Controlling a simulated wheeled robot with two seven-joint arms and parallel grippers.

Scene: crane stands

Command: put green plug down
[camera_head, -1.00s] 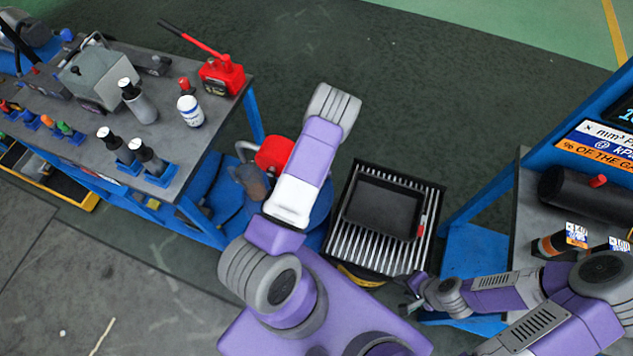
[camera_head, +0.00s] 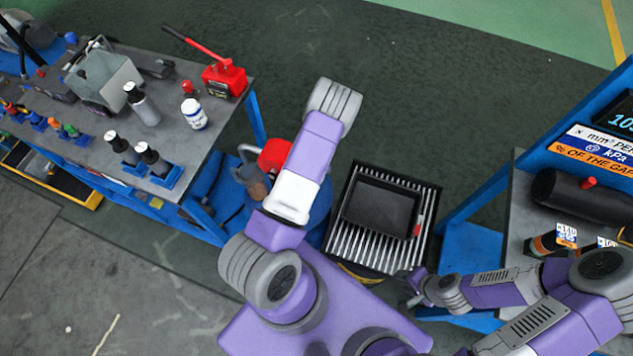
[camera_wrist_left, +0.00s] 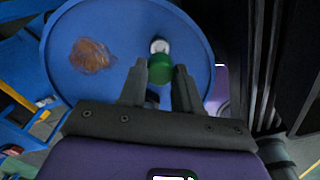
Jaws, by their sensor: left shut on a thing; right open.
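In the left wrist view my left gripper (camera_wrist_left: 160,88) is shut on the green plug (camera_wrist_left: 160,69). A white ring-like part (camera_wrist_left: 159,46) shows just beyond the plug; I cannot tell if it belongs to it. Behind the plug is a round blue surface (camera_wrist_left: 118,25); whether the plug touches it is unclear. In the head view my left arm hides its own gripper and the plug. My right gripper (camera_head: 412,289) is open and empty, low at the right of the black grooved tray stand (camera_head: 352,247).
An orange-brown lump (camera_wrist_left: 90,56) lies on the blue surface. A crowded grey workbench (camera_head: 100,137) stands at the left, with a red jack (camera_head: 224,80) near its edge. A blue-framed bench (camera_head: 519,207) stands at the right. Open dark floor (camera_head: 440,90) lies beyond.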

